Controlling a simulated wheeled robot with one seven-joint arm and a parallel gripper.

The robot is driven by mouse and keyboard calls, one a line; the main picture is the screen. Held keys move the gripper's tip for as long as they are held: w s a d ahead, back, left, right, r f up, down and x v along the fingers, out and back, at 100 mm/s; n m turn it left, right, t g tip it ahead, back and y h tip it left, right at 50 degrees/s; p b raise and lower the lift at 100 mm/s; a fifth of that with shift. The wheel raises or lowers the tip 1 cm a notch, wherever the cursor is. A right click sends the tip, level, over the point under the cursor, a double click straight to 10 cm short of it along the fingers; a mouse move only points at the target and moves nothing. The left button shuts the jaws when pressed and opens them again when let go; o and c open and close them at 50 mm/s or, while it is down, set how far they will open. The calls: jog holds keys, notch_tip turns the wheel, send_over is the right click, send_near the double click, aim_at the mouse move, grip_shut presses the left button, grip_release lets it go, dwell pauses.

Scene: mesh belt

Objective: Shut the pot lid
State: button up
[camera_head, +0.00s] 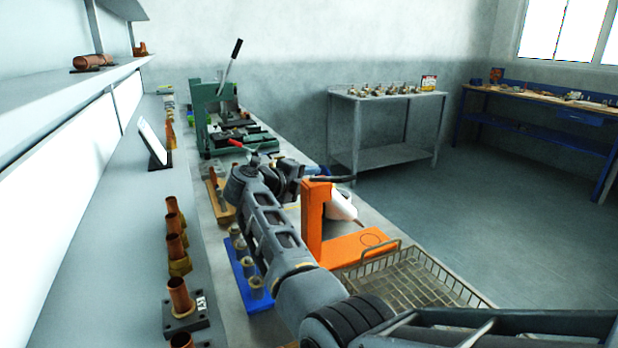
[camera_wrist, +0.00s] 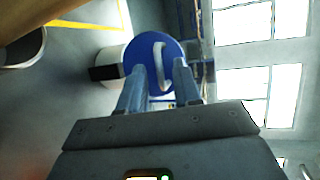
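In the wrist view, a round blue lid (camera_wrist: 142,50) with a curved white handle (camera_wrist: 164,75) stands face-on to the camera, beyond my fingers. A pale, rounded body (camera_wrist: 108,58), apparently the pot, shows to the left behind the lid, with a dark block (camera_wrist: 104,72) on it. My gripper (camera_wrist: 159,68) is open, its two fingers apart with the handle showing between them. I cannot tell whether they touch it. In the head view, my gripper's end is over the bench beside a bit of blue (camera_head: 324,171), perhaps the lid; the pot is mostly hidden there.
An orange stand (camera_head: 313,225) rises close to my arm, with a white tool (camera_head: 343,205) behind it. A wire basket (camera_head: 420,283) lies at the bench's right edge. A green press (camera_head: 205,120) stands farther back. A blue rack (camera_head: 246,276) lies left of my arm.

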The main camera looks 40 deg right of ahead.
grip_shut()
dwell(1.4)
